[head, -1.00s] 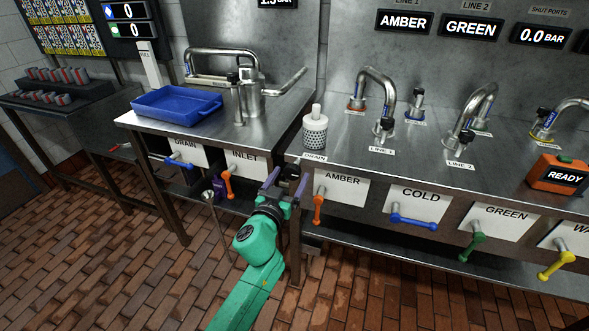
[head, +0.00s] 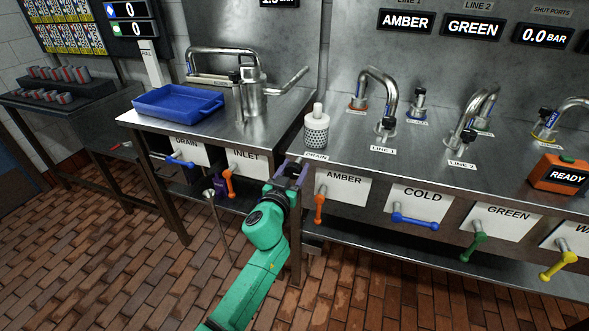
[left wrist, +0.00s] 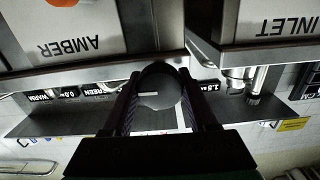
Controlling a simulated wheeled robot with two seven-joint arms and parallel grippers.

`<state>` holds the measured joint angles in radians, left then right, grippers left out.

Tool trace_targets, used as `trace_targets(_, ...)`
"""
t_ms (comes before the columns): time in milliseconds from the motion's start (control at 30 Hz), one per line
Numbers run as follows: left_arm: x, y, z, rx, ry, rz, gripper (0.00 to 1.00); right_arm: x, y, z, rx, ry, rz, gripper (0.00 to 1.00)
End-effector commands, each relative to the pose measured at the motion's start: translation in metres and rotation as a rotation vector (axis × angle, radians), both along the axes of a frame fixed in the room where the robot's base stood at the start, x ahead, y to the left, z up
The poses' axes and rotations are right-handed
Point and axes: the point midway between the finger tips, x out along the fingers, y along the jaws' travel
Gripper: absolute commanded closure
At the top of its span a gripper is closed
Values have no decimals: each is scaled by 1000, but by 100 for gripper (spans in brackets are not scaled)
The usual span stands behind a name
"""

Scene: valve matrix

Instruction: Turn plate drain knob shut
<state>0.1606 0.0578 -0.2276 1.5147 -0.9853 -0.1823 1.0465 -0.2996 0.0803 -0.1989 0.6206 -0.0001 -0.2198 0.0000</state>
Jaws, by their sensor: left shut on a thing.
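A dark round knob (left wrist: 160,87) sits between the two fingers of my left gripper in the left wrist view. My left gripper (head: 292,170) is shut on this knob at the counter's front edge, just below the small DRAIN label (head: 316,156). In the head view the fingers and wrist hide most of the knob, so its turn angle cannot be read. A white perforated canister (head: 316,131) stands on the counter just behind the label. My right gripper is in neither view.
An orange lever (head: 229,184) under INLET is to the left of my gripper, and another orange lever (head: 319,208) under AMBER is close on its right. Blue (head: 414,221), green (head: 474,247) and yellow (head: 558,265) levers line the counter front farther right.

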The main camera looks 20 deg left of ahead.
Motion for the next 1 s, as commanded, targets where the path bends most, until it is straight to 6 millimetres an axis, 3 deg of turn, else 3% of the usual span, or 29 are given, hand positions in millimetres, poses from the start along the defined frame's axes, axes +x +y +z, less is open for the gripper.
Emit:
trace_targets(367,0,-1,-1,209,-12,-1,97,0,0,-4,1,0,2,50)
trace_targets(1000,0,-1,-2,810,-50,-1,97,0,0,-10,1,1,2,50)
